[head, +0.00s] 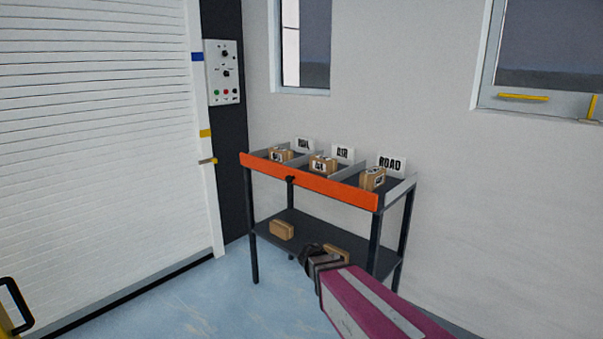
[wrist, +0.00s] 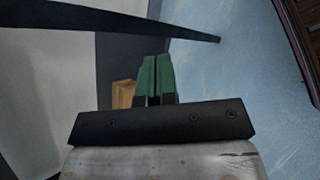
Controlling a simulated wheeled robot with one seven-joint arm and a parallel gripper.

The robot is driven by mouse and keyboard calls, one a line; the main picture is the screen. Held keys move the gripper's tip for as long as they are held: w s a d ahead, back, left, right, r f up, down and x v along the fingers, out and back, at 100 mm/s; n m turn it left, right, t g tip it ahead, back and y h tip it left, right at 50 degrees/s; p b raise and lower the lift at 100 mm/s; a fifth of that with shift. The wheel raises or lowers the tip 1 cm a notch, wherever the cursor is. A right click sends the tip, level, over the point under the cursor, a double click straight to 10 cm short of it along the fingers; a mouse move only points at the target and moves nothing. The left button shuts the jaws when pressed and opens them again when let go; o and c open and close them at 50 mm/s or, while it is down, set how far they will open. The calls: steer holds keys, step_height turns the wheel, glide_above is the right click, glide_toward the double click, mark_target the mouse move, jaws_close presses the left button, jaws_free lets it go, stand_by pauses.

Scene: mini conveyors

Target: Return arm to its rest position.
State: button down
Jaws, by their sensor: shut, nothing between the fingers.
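My arm, magenta with a grey strip, reaches in from the lower right of the head view. My gripper (head: 310,250) is at its far end, in front of the table's lower shelf. In the wrist view the green fingers of my gripper (wrist: 154,75) are together, with nothing between them. The gripper is clear of the boxes, as far as I can tell.
A dark table (head: 373,244) with an orange front edge stands against the wall. Its top has RAIL, AIR and ROAD lanes, each with a parcel. Two brown boxes lie on the lower shelf, one (head: 281,230) left of my gripper. Blue floor is free in front.

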steer(key=s+d+f+m+g+y, duration=0.1)
steer(key=s+d+m+g+y, duration=0.1)
steer(key=s+m+y, duration=0.7)
steer(key=d+m+y, duration=0.1)
steer(key=m, duration=0.1)
steer(key=shift+d+f+m, duration=0.15)
steer(key=shift+f+m, duration=0.05)
steer(key=shift+m, duration=0.2)
